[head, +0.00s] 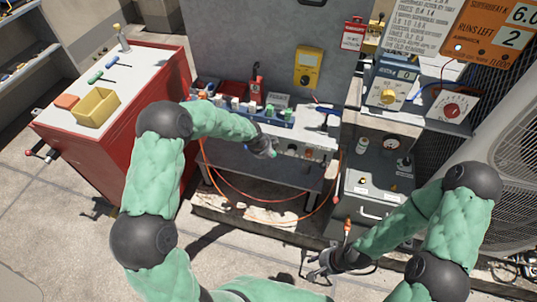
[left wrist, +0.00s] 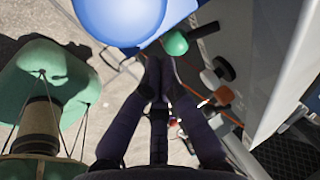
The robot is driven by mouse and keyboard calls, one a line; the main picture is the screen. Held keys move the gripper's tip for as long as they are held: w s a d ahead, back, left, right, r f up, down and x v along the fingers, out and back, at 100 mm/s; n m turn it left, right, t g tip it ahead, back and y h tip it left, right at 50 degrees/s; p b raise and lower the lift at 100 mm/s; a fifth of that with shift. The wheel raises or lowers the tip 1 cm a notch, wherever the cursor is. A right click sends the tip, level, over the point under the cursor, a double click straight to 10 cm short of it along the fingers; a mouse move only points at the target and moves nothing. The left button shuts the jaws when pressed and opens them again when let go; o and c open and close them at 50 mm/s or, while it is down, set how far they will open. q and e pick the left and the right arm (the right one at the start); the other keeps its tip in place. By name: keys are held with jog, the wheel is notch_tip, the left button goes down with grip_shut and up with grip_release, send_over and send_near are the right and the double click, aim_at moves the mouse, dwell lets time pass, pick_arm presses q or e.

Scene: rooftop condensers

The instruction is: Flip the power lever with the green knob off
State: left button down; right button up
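The green knob (left wrist: 174,42) sits on a dark lever in the left wrist view, just beyond and slightly right of my left gripper's fingertips (left wrist: 160,72). A narrow gap seems to separate them; contact cannot be told. The left fingers converge and look shut, with nothing between them. In the head view my left gripper (head: 264,150) is at the front of the bench, beside the green knob (head: 275,153). My right gripper (head: 318,268) hangs low, with its fingers apart and empty, in front of the grey cabinet.
A large blue knob (left wrist: 120,15) is close to the left fingers. A white knob (left wrist: 224,67) and a red knob (left wrist: 222,96) follow along the row. A red tool cabinet (head: 140,110) stands left; a grey cabinet (head: 368,185) stands right. Orange cables (head: 250,197) hang below the bench.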

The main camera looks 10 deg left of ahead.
jog(key=shift+r, duration=0.1)
pick_arm(q)
jog(key=shift+r+p, duration=0.75)
jog(key=shift+r, duration=0.05)
pick_arm(e)
jog(key=shift+r, duration=0.65)
